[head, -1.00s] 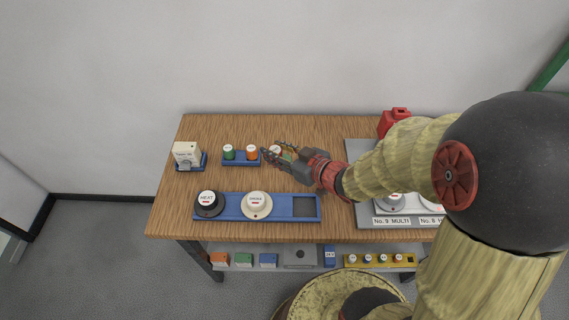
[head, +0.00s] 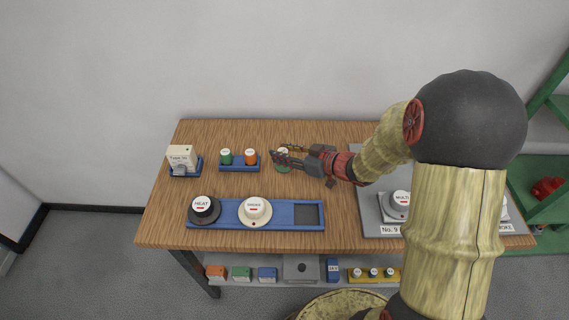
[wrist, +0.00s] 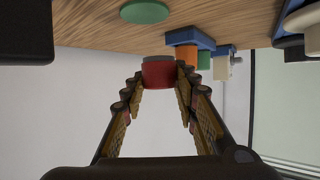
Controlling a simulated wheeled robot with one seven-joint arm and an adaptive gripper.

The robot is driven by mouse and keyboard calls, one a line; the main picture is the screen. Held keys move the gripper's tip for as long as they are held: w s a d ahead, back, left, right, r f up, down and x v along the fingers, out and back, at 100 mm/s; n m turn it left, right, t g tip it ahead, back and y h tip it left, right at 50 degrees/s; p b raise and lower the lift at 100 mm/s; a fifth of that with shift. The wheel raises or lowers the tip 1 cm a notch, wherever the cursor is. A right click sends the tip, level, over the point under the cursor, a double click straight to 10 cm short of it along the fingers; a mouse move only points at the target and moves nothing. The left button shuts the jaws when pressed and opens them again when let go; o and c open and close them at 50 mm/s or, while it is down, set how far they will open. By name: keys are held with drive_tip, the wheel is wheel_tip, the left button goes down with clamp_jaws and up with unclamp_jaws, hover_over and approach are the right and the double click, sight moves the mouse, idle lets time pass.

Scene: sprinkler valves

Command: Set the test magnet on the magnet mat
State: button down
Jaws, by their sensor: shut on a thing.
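The test magnet, a red cylinder with a grey end (wrist: 158,73), is between my gripper's fingertips (wrist: 160,82) in the wrist view. In the head view its white top (head: 282,152) shows between the fingers of my gripper (head: 281,154), which is shut on it. The magnet mat looks like the green disc (wrist: 144,11) on the wooden table in the wrist view. In the head view the disc (head: 283,169) shows just in front of the magnet, partly hidden by a finger. The wrist view shows the magnet apart from the disc.
A small blue tray (head: 239,168) with green and orange pieces stands left of my gripper. A long blue tray (head: 290,226) with HEAT and SMOKE detectors lies in front. A beige box (head: 182,156) is at far left. A grey board (head: 375,222) lies to the right.

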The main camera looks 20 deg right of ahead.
drive_tip(key=shift+w+d+f, duration=0.3)
drive_tip(key=shift+w+f, duration=0.2)
drive_tip(key=shift+f, duration=0.25)
drive_tip(key=f+b, duration=0.3)
drive_tip(key=shift+w+f, duration=0.25)
drive_tip(key=shift+f, duration=0.05)
drive_tip(key=shift+d+r, duration=0.1)
drive_tip(key=c, duration=1.7)
unclamp_jaws()
drive_tip(key=shift+o, duration=0.2)
drive_tip(key=shift+f, duration=0.2)
drive_tip(key=shift+r, duration=0.1)
